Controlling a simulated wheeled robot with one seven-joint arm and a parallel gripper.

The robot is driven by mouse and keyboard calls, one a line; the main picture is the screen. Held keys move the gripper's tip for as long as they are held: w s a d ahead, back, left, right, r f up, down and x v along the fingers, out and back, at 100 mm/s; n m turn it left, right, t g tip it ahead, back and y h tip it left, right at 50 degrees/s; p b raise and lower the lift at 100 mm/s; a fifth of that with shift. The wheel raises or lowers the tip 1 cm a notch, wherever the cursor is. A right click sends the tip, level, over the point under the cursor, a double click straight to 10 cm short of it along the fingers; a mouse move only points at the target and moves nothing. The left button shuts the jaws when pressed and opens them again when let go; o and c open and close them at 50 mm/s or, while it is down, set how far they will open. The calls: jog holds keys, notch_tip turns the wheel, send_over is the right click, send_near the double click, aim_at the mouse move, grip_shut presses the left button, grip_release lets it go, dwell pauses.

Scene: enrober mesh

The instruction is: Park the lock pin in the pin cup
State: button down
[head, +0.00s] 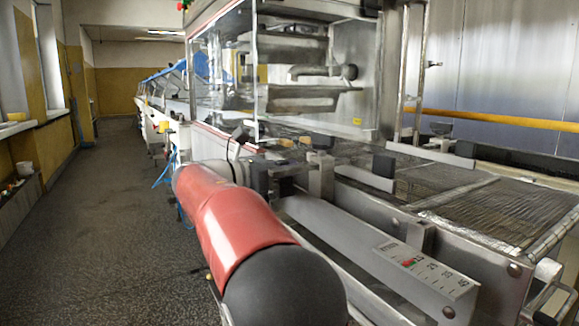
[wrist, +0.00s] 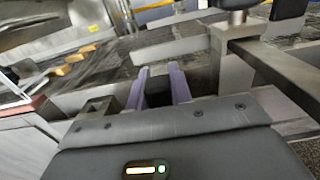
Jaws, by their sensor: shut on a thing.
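My gripper (wrist: 159,82) shows in the wrist view with its two pale purple fingers closed on a dark block-like thing (wrist: 158,93), which I take for the head of the lock pin. The rest of it is hidden behind the gripper's front edge. In the head view my gripper is a small dark shape (head: 272,170) beside the conveyor frame, past my red arm; its fingertips are not clear there. I cannot make out the pin cup for certain in either view.
A steel post with a bar (wrist: 238,62) stands close right of my fingers. The wire mesh belt (head: 470,205) lies to the right, with a scale plate (head: 425,268) on the near rail. A clear-sided hood (head: 222,75) stands behind. The floor at left (head: 90,220) is free.

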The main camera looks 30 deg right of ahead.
jog(key=c, duration=1.2)
grip_release()
jog(key=shift+o, duration=0.2)
jog(key=a, duration=0.8)
jog(key=shift+s, duration=0.15)
